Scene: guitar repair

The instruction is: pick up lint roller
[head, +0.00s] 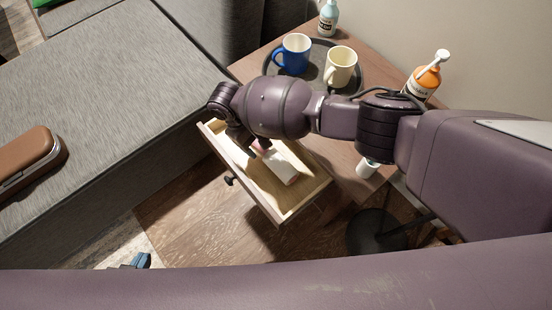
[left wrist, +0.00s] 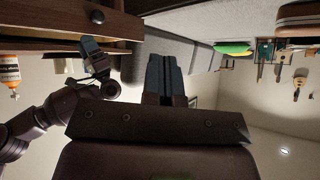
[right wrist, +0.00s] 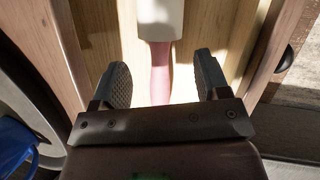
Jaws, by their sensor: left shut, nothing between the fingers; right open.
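The lint roller has a white roll (head: 284,172) and a pink handle (right wrist: 160,78); it lies in the open wooden drawer (head: 318,190). In the right wrist view its white roll (right wrist: 160,18) is at the top centre and the handle points toward my gripper. My right gripper (right wrist: 162,72) is open, with one finger on each side of the handle, apart from it. In the head view my right wrist hides part of the handle. My left gripper (head: 140,261) is shut and empty, away from the drawer; its fingers also show in the left wrist view (left wrist: 165,75).
The drawer's walls stand close around the right gripper. Above it, the nightstand (head: 352,183) holds a dark tray with a blue mug (head: 293,53) and a cream mug (head: 340,66). An orange pump bottle (head: 426,76) stands beside the tray. A grey sofa (head: 110,90) is at left.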

